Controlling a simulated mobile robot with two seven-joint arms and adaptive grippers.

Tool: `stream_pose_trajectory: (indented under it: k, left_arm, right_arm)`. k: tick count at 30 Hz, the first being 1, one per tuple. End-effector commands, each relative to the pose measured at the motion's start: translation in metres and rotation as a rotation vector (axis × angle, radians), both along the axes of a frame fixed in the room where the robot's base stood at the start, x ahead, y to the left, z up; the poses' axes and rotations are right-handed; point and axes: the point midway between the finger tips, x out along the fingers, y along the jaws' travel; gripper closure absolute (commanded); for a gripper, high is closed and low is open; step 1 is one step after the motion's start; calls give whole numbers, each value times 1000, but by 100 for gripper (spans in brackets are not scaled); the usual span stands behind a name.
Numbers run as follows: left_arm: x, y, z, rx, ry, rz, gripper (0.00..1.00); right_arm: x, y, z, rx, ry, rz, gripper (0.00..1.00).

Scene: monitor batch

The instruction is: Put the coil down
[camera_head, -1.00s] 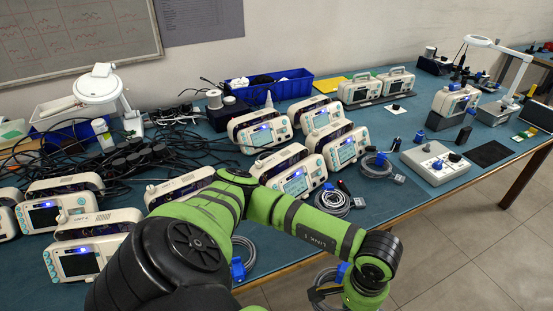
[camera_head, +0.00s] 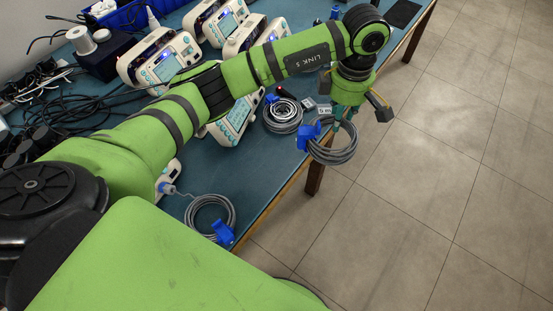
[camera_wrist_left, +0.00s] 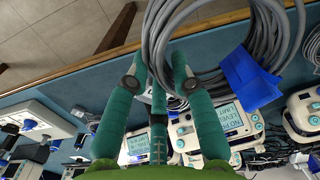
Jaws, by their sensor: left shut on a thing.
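A grey cable coil (camera_head: 337,153) with a blue connector or tag (camera_head: 309,136) hangs from my left gripper (camera_head: 343,123), just beyond the table's front edge in the head view. The gripper is shut on the coil. In the left wrist view the coil (camera_wrist_left: 222,48) and its blue part (camera_wrist_left: 249,79) fill the top, beside the teal fingers (camera_wrist_left: 160,80). Part of the coil is cut off by that frame. In the head view the fingers are partly hidden. My right gripper is not in view.
The blue-green table (camera_head: 185,150) carries several white monitors (camera_head: 165,62). Another grey coil (camera_head: 283,114) lies near the held one, and one with a blue part (camera_head: 208,213) lies nearer. Bare tiled floor (camera_head: 430,170) is at right. Black cables clutter the left.

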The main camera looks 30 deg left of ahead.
Motion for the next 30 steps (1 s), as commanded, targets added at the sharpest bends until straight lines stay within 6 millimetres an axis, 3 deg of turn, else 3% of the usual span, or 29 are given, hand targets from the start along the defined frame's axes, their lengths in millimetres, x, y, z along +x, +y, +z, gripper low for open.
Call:
stream_pose_trajectory:
  k: [5,20,26,30]
  left_arm:
    - [0,1,3,1,3,98,100]
    - [-60,81,-55,3,3,100,100]
    - [-65,89,-67,1,1,99,100]
    - [-66,88,-88,0,5,100,100]
  right_arm:
    - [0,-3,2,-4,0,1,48]
    - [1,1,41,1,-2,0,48]
    - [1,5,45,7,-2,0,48]
    - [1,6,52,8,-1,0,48]
